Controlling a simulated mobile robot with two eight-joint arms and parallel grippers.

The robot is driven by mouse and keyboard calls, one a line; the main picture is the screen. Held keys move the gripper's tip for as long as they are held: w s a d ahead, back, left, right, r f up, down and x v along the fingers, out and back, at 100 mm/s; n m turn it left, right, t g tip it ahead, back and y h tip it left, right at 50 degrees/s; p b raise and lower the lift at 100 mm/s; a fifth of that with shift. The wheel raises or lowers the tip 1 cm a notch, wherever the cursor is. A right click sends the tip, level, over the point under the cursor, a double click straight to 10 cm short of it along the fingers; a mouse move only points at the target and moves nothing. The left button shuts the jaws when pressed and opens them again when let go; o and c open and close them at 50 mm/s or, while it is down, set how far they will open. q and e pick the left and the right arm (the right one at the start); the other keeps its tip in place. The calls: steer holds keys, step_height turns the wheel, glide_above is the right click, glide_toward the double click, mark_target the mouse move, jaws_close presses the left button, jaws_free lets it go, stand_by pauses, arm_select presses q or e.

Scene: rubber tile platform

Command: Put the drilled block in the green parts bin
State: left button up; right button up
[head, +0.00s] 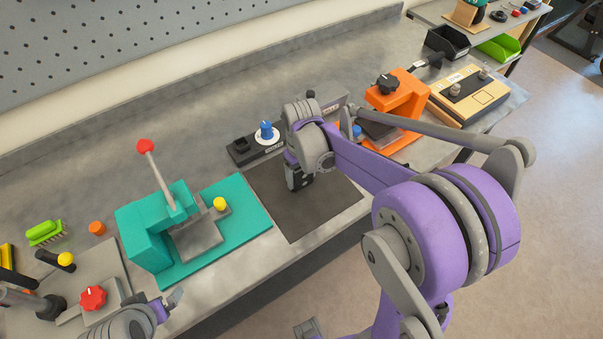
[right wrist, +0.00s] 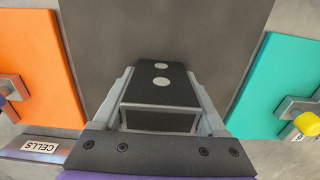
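The drilled block (right wrist: 160,92) is dark with two pale round spots on its face in the right wrist view. It sits between the grey fingers of my right gripper (right wrist: 165,105), which is shut on it. In the head view my right gripper (head: 298,180) is over the dark mat (head: 325,208), pointing down; I cannot tell the gap beneath. The green parts bin (head: 498,48) is at the far upper right, well away from the gripper. My left gripper (head: 172,300) is only partly seen at the lower left, and its opening is unclear.
A black bin (head: 447,41) stands left of the green one. An orange press (head: 397,97) and a beige box (head: 470,95) stand right of the mat. A teal fixture with a red-knobbed lever (head: 160,228) stands left. A blue-knobbed unit (head: 266,132) is behind.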

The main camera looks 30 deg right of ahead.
jaws_close()
steer(key=shift+r, duration=0.1)
step_height(320, 180, up, 10)
steer(key=shift+f+p, duration=0.15)
steer(key=shift+p, duration=0.2)
steer(key=shift+s, duration=0.1)
